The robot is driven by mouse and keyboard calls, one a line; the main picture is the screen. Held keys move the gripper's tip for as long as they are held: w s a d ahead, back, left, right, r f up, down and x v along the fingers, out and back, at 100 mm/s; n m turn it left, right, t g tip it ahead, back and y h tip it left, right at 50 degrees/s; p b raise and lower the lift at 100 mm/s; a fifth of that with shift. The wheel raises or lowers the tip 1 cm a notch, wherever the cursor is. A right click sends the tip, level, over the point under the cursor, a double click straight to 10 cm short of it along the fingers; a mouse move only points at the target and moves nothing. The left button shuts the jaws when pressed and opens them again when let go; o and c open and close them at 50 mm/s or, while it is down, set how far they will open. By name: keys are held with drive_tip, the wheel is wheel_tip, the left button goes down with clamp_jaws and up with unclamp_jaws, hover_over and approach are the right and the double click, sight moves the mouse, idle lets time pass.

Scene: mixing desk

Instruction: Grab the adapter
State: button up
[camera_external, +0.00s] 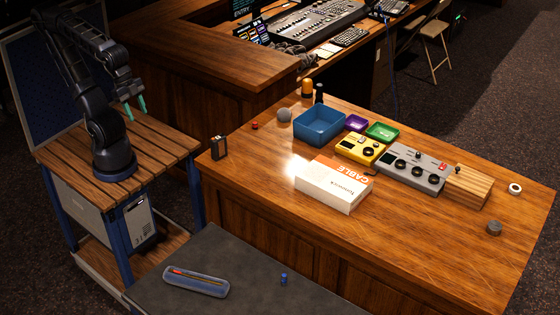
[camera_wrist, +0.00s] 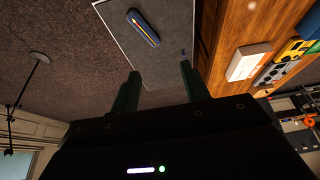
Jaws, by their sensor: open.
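I cannot tell for certain which thing is the adapter. One small candidate is a blue piece (camera_external: 284,278) on the grey low table, also faintly visible in the wrist view (camera_wrist: 183,53). Another is a small black box (camera_external: 218,148) standing at the left end of the wooden desk. My gripper (camera_external: 136,111) is raised above the slatted cart at the left, well apart from both. In the wrist view its two green fingers (camera_wrist: 158,78) are spread with nothing between them.
A blue pencil case (camera_external: 195,281) lies on the grey table (camera_external: 240,250). On the wooden desk (camera_external: 420,250) are a white-orange cable box (camera_external: 330,185), a blue bin (camera_external: 319,125), a yellow device (camera_external: 359,149), a grey control box (camera_external: 412,168) and a wooden block (camera_external: 470,187). The desk's front right is mostly clear.

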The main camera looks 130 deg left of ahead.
drive_tip(key=m+g, duration=0.5)
drive_tip(key=m, duration=1)
hover_over(284, 275)
drive_tip(key=f, duration=4.7)
drive_tip(key=shift+w+a, duration=0.1)
drive_tip(key=shift+w, duration=0.15)
wheel_tip(284, 275, down, 6)
drive_tip(key=shift+r, duration=0.1)
drive_tip(key=shift+s+f, duration=0.2)
drive_tip(key=shift+f, duration=2.5)
